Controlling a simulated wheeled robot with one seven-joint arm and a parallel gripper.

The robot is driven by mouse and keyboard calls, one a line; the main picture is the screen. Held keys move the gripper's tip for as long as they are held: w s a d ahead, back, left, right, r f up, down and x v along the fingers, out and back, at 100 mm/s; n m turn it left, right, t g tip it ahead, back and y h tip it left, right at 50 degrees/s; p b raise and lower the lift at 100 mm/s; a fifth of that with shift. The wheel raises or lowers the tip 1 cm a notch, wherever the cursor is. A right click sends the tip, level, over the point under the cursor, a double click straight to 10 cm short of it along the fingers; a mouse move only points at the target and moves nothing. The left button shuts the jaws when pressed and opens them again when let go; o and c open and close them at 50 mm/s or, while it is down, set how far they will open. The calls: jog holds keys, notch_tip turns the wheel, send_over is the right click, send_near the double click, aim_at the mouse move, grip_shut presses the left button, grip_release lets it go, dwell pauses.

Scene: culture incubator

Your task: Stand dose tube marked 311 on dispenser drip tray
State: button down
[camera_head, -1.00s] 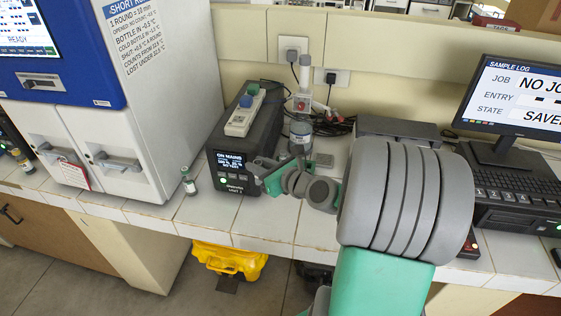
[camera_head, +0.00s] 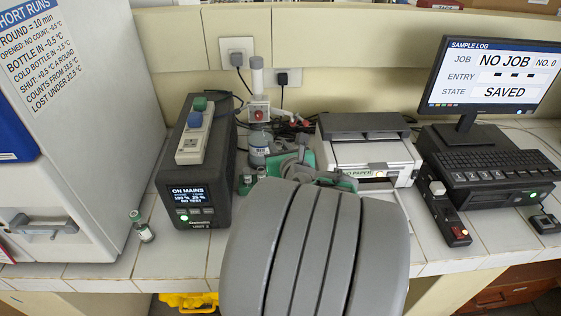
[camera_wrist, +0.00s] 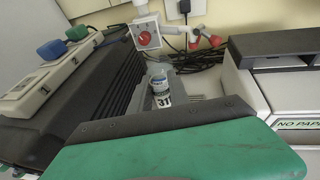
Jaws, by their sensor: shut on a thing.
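The tube marked 31, its last digit cut off from view (camera_wrist: 160,92), is clear with a blue and white top and stands roughly upright in the wrist view. My gripper (camera_wrist: 168,102) is shut on it. In the head view my gripper (camera_head: 292,165) is mostly hidden behind my arm, close to the dispenser, and the tube cannot be made out. The dispenser (camera_head: 258,112) has a red button and a bottle (camera_head: 258,148) below it. Its red button also shows in the wrist view (camera_wrist: 145,38). I cannot make out the drip tray; the gripper covers that area.
A black power unit (camera_head: 195,190) with a switch strip on top stands left of the gripper. A printer (camera_head: 368,155) stands close on the right. Cables (camera_head: 290,127) lie behind.

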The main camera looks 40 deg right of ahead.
jog(key=w+d+f, duration=0.2)
jog(key=d+f, duration=0.2)
jog(key=w+d+f, duration=0.2)
jog(key=d+f, duration=0.2)
jog(key=w+d+f, duration=0.2)
jog(key=d+f, duration=0.1)
jog(key=f, duration=0.1)
jog(key=shift+w+d+f, duration=0.2)
jog(key=shift+d, duration=0.2)
jog(key=shift+f, duration=0.15)
jog(key=shift+f, duration=0.1)
jog(key=shift+f, duration=0.15)
jog(key=c, duration=1.2)
grip_release()
jog(key=shift+c, duration=0.2)
